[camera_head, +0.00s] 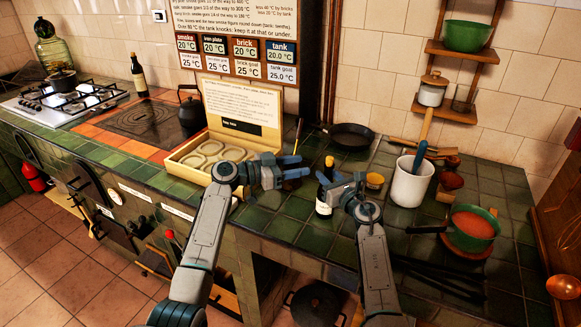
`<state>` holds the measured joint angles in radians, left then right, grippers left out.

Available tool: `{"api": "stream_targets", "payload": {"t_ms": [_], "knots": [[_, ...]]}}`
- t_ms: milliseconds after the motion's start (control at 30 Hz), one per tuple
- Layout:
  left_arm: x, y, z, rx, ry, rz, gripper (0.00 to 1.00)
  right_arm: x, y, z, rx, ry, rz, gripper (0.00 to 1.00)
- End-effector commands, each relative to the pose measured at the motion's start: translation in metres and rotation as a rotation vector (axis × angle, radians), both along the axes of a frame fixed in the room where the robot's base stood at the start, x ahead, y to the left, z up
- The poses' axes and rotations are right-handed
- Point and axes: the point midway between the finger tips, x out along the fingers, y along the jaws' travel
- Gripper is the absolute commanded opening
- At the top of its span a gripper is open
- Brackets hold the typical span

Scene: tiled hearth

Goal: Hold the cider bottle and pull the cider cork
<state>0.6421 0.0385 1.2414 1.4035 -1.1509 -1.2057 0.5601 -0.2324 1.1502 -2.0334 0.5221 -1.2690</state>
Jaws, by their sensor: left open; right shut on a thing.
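The cider bottle (324,206), dark with a pale label, stands upright on the green tiled counter. A small yellowish top, seemingly the cider cork (329,161), shows at its upper end. My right gripper (330,186) is shut on the bottle from the right and hides part of its body. My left gripper (297,168) is open and empty, just left of the bottle's upper part and apart from it. Its fingers point right toward the bottle.
A wooden case (197,152) with round slots lies open behind my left arm. A white crock (411,182) with utensils and a green pot (471,229) of orange soup stand to the right. A black pan (351,135) lies behind. Another dark bottle (140,79) stands by the stove.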

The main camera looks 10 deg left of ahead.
Motion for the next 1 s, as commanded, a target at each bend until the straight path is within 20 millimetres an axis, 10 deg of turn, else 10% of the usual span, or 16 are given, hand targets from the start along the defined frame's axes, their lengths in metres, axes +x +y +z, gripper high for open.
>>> {"api": "stream_targets", "payload": {"t_ms": [500,1000], "knots": [[0.04,-0.081,-0.004,0.002,0.003,-0.002,0.46,0.0,0.0,-0.001,0.0,0.002,0.001,0.0],[0.046,-0.092,-0.006,0.003,0.003,-0.001,0.42,0.0,0.0,-0.002,0.0,0.002,0.001,0.0]]}}
